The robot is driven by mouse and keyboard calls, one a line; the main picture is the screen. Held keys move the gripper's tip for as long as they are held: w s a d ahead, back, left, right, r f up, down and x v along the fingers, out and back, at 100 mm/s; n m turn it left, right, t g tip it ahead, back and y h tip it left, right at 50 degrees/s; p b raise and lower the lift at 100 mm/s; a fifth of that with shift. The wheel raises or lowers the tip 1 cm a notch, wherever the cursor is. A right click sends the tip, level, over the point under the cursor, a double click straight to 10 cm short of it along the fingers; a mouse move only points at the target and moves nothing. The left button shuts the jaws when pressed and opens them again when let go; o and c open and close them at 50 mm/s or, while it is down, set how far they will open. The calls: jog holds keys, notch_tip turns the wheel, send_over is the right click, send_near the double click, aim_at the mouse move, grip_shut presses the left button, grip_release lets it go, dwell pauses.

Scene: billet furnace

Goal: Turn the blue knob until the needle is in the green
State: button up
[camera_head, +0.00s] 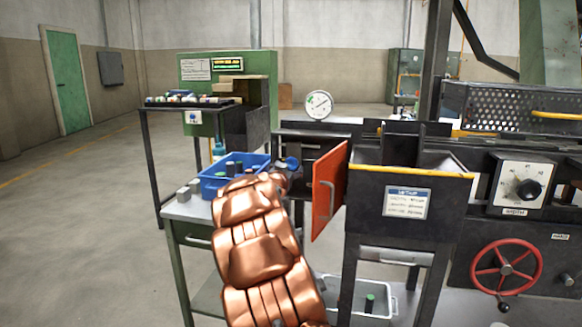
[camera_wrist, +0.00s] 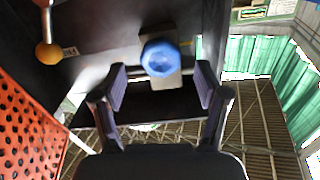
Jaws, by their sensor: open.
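The blue knob (camera_wrist: 160,57) is faceted and sits on a light plate on a dark panel in the wrist view. In the head view the blue knob (camera_head: 292,163) shows just past the end of my copper-coloured arm. My gripper (camera_wrist: 162,82) is open. Its two fingers stand left and right of the knob's line, with the knob beyond their tips and nothing held. The round white gauge (camera_head: 318,104) stands above the dark furnace housing in the head view. It has some green on its face, but the needle's exact position is too small to read.
An orange door (camera_head: 330,190) stands open right of my arm. A blue bin (camera_head: 233,172) with dark cylinders sits on the bench to the left. A ball-ended lever (camera_wrist: 48,50) and an orange perforated panel (camera_wrist: 30,125) are left of my gripper.

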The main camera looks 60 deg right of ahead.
aim_at(291, 165)
jog(key=shift+x, duration=2.05)
jog(key=shift+a, duration=0.1)
jog(key=c, duration=1.2)
